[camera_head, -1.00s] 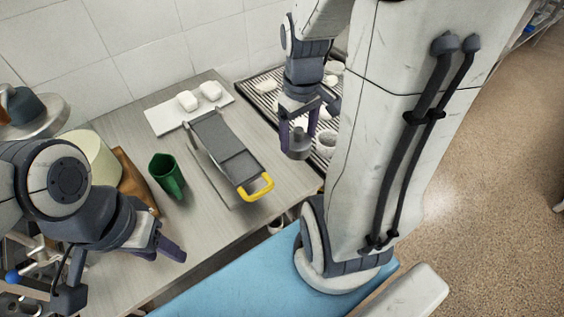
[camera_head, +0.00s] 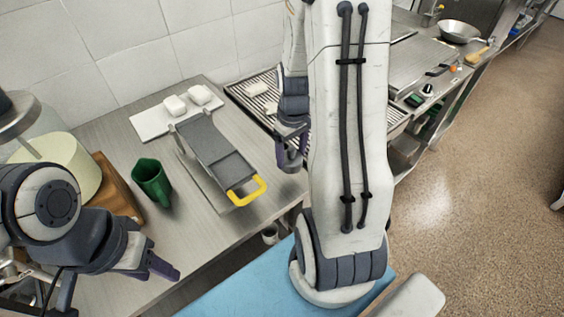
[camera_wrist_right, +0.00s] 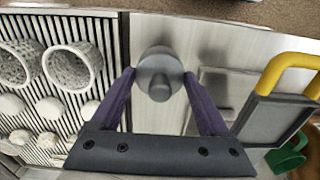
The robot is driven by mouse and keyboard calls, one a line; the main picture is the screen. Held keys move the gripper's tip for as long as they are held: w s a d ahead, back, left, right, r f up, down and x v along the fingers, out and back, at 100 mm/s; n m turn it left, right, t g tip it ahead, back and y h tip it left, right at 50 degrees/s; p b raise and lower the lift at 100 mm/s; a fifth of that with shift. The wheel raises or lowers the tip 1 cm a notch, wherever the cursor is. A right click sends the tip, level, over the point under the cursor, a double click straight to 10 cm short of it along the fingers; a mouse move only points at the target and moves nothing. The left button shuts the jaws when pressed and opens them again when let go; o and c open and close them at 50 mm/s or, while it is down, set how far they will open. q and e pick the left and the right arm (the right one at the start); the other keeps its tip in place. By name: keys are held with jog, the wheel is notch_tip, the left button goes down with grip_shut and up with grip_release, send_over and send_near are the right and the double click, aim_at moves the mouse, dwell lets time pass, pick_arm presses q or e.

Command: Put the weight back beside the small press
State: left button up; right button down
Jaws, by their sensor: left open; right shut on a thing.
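The weight (camera_wrist_right: 158,72), a grey round piece with a knob on top, sits between the two purple fingers of my right gripper (camera_wrist_right: 158,82), which is shut on it. Below it in the right wrist view is bare steel counter beside the black rack edge. In the head view my right gripper (camera_head: 290,158) hangs by the rack's front edge, and its fingers and arm mostly hide the weight. My left gripper (camera_head: 160,268) is open and empty over the front left of the counter. I cannot tell for sure which device is the small press.
A grey sloped device (camera_head: 215,150) with a yellow handle (camera_head: 248,192) stands mid-counter. Around it are a green jug (camera_head: 152,182), a white board (camera_head: 150,122) with white pieces, and a cream block (camera_head: 65,165) on wood. The slatted rack (camera_wrist_right: 100,45) carries perforated baskets (camera_wrist_right: 68,65).

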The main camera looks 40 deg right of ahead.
jog(key=shift+w+a+f, duration=0.35)
jog(key=shift+w+f, duration=0.05)
jog(key=shift+w, duration=0.2)
jog(key=shift+w+a+f, duration=0.3)
jog(key=shift+w+f, duration=0.05)
jog(key=shift+w, duration=0.25)
jog(key=shift+f+p, duration=0.35)
jog(key=shift+f, duration=1.7)
jog(key=shift+f, duration=0.1)
jog(key=shift+f, duration=0.1)
grip_release()
